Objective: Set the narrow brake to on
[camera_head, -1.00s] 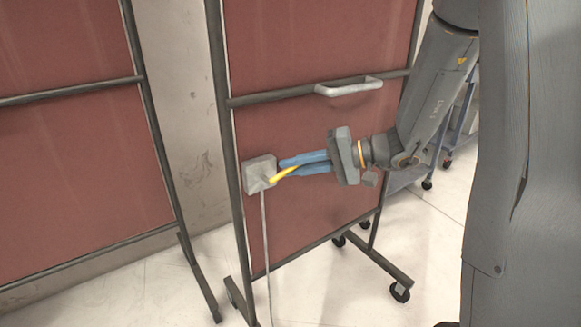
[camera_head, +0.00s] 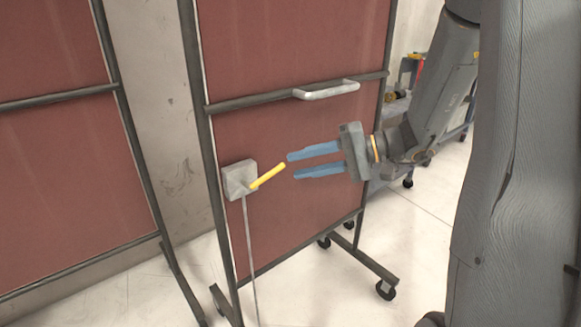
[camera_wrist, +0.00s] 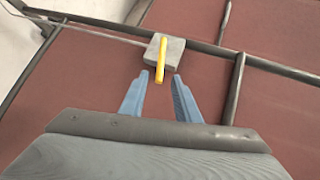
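The brake is a grey box (camera_head: 238,180) on the left post of the nearer red panel, with a yellow lever (camera_head: 268,176) pointing right and slightly up. In the wrist view the yellow lever (camera_wrist: 160,60) crosses the grey box (camera_wrist: 171,48) and its free end reaches toward the gap between my fingers. In the wrist view my gripper (camera_wrist: 160,82) also shows open.
A light grey handle (camera_head: 326,90) sits on the panel's crossbar above my gripper. A thin rod or cable (camera_head: 250,260) runs down from the box. The panel frame stands on casters (camera_head: 386,290). A second red panel (camera_head: 60,170) stands at left.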

